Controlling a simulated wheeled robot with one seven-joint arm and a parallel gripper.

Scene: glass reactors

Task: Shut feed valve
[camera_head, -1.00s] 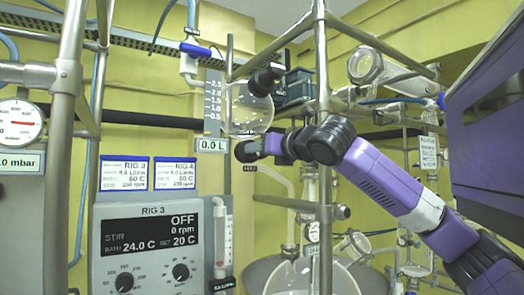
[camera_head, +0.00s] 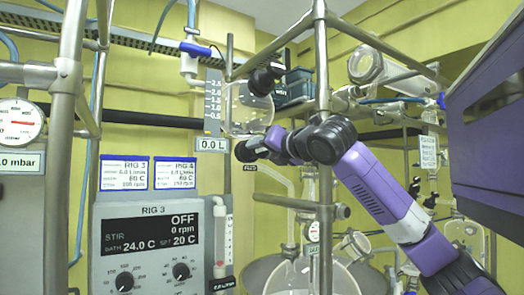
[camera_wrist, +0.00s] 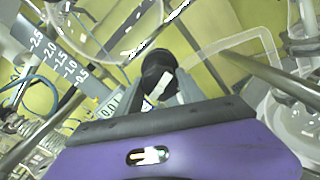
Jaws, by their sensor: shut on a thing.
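The feed valve appears to be the black knob (camera_head: 246,151) below the round glass vessel (camera_head: 245,108) with the litre scale. My gripper (camera_head: 262,146) reaches it from the right in the head view. In the wrist view, the black knob (camera_wrist: 158,72) with a white mark sits between the two fingers of my gripper (camera_wrist: 160,88), which are shut on it. The valve body and outlet are partly hidden by my gripper, so I cannot tell the valve's setting for sure.
The scale panel reads 0.0 L (camera_head: 214,144). A steel upright (camera_head: 324,230) stands close to my wrist. A blue-handled valve (camera_head: 195,48) is higher up at left. A control box (camera_head: 150,235) reads OFF. Glassware and a bath stand below.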

